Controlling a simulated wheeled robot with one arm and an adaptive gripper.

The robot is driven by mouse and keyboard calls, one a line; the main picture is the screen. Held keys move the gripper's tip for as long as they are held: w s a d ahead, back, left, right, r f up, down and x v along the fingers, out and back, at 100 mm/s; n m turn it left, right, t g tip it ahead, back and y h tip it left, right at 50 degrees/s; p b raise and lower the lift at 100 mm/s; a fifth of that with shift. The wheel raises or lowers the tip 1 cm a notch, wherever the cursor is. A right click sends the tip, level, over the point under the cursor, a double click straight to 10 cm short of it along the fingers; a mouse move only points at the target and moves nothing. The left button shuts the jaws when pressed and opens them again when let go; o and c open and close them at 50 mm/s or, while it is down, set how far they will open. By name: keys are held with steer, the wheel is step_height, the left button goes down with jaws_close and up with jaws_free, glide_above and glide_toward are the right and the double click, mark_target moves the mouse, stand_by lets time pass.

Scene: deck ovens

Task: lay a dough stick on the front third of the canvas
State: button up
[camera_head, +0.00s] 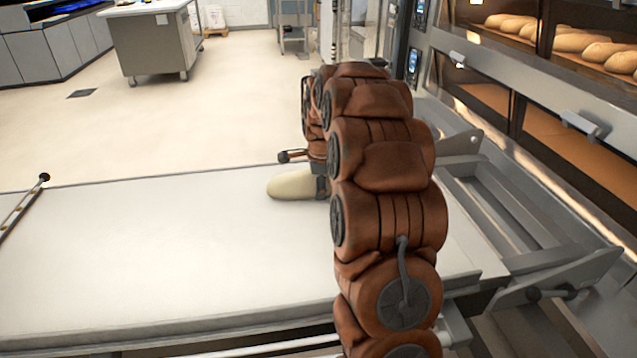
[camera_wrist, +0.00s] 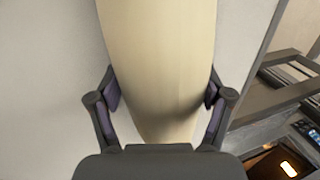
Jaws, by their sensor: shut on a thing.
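A pale dough stick (camera_head: 291,186) shows left of my brown arm in the head view, near the far edge of the white canvas (camera_head: 170,250). In the wrist view the dough stick (camera_wrist: 160,60) fills the middle, with its tapered end between the fingers. My gripper (camera_wrist: 160,110) is shut on the dough stick, one finger on each side. My gripper (camera_head: 320,184) is mostly hidden by the arm in the head view. I cannot tell whether the dough touches the canvas. No other dough shows on the visible canvas.
Deck ovens (camera_head: 560,110) with loaves (camera_head: 580,40) stand at the right. A metal frame (camera_head: 520,215) lies between canvas and ovens. A rail with a black knob (camera_head: 25,205) is at the left edge. A grey cabinet (camera_head: 155,45) stands farther back on open floor.

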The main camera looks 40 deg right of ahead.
steer(key=shift+f, duration=0.15)
steer(key=o, duration=1.5)
steer(key=p+v, duration=0.1)
steer(key=v, duration=1.1)
steer(key=s+a+f+n+g, duration=0.1)
steer(key=s+a+n, duration=0.5)
steer(key=s+a, duration=0.2)
steer(key=s+a+f+n+g+y, duration=0.1)
steer(key=s+a+f+n, duration=0.1)
steer(key=s+a+n, duration=0.4)
steer(key=s+a+f+n+g, duration=0.1)
steer(key=s+a+n+g, duration=0.1)
steer(key=s+a+n, duration=0.4)
steer(key=shift+s+a+f, duration=0.1)
steer(key=shift+s+a, duration=0.6)
steer(key=shift+s, duration=0.25)
steer(key=shift+s+a+f, duration=0.1)
steer(key=shift+s+a, duration=0.6)
steer(key=shift+s, duration=0.3)
steer(key=shift+s+a+f, duration=0.15)
steer(key=shift+s+a, duration=0.55)
steer(key=shift+s, duration=0.25)
steer(key=s+a+f+n+g, duration=0.1)
steer(key=s+a+f+n, duration=0.1)
steer(key=s+n, duration=0.3)
steer(key=s, duration=0.4)
steer(key=shift+s+a+n, duration=0.15)
steer(key=shift+a+n, duration=0.1)
steer(key=shift+n, duration=0.05)
